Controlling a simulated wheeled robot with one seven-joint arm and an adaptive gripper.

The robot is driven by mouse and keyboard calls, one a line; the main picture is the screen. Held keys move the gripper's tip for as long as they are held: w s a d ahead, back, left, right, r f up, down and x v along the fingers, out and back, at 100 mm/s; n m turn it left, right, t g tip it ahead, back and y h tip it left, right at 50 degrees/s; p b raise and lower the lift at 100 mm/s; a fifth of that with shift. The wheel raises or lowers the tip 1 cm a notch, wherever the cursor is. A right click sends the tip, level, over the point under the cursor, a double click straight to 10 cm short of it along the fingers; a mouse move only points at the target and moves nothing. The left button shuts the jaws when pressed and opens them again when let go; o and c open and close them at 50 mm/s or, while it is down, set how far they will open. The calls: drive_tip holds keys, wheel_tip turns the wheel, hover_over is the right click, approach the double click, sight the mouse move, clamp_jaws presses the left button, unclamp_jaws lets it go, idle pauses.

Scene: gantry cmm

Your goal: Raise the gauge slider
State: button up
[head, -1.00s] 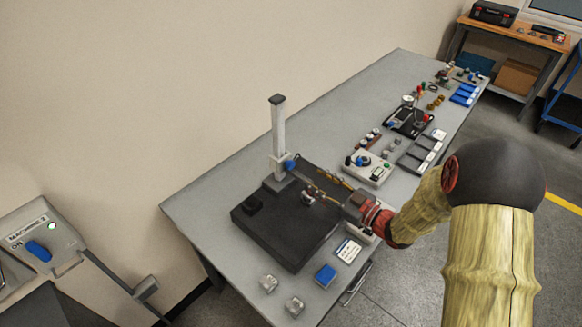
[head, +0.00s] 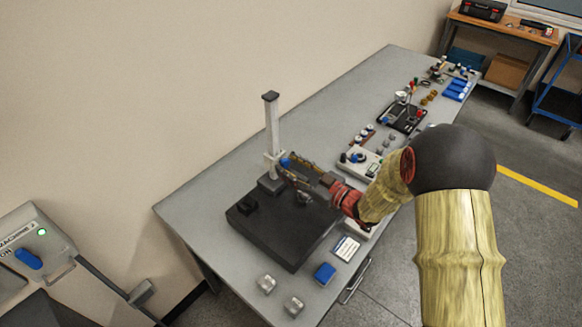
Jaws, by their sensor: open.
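The height gauge stands on a black plate (head: 285,247) on the grey workbench. Its upright column (head: 271,125) is pale with a dark cap. The gauge slider (head: 272,158) is a light block low on the column, with a blue knob (head: 285,161) on its right side. My gripper (head: 284,168) comes in from the right, its fingers at the slider beside the blue knob. The fingers are open. Whether they touch the slider or knob, I cannot tell at this size. Part of the slider's right side is hidden by the gripper.
Clear blocks (head: 266,284) and a blue block (head: 325,272) lie at the bench's front. A control box (head: 357,158) and trays stand farther right. A machine panel (head: 35,245) is at lower left.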

drive_tip(key=c, duration=0.3)
drive_tip(key=c, duration=0.8)
idle(0.3)
